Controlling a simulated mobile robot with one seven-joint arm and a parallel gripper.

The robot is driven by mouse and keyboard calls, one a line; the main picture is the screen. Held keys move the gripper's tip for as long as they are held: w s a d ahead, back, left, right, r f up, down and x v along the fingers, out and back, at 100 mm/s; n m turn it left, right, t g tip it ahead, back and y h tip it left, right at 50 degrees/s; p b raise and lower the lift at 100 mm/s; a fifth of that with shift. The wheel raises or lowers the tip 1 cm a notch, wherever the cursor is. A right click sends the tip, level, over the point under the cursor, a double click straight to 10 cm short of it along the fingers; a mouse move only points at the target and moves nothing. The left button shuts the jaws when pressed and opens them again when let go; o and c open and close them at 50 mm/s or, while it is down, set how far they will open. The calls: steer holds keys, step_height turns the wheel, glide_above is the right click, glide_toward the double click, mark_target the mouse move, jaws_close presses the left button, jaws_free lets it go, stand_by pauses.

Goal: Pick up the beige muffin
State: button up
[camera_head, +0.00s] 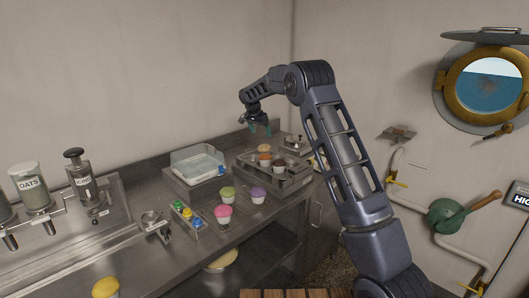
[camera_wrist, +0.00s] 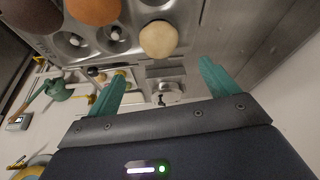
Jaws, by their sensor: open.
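The beige muffin (camera_wrist: 159,39) sits in a metal muffin tin (camera_wrist: 125,47) in the wrist view, just beyond the space between my fingertips. In the head view it is small at the back of the tin, a pale top (camera_head: 264,148). My gripper (camera_head: 259,129) hangs above the back of the tin, fingers apart. In the wrist view my gripper's two teal fingers (camera_wrist: 160,84) are open with nothing between them, and the muffin is not touched. An orange muffin (camera_wrist: 93,10) and a dark brown muffin (camera_wrist: 32,15) sit in the same tin.
Green (camera_head: 227,193), pink (camera_head: 223,212) and purple (camera_head: 258,193) cupcakes stand on the metal counter (camera_head: 185,235) in front of the tin. The wall is close behind.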

mark_target(263, 145)
steer(key=x, duration=0.6)
steer(key=shift+a, duration=0.3)
steer(key=shift+s+x, duration=0.2)
steer(key=shift+x, duration=1.15)
steer(key=shift+s+x, duration=0.2)
steer(key=shift+x, duration=1.15)
steer(key=shift+f, duration=0.1)
steer(key=c, duration=0.8)
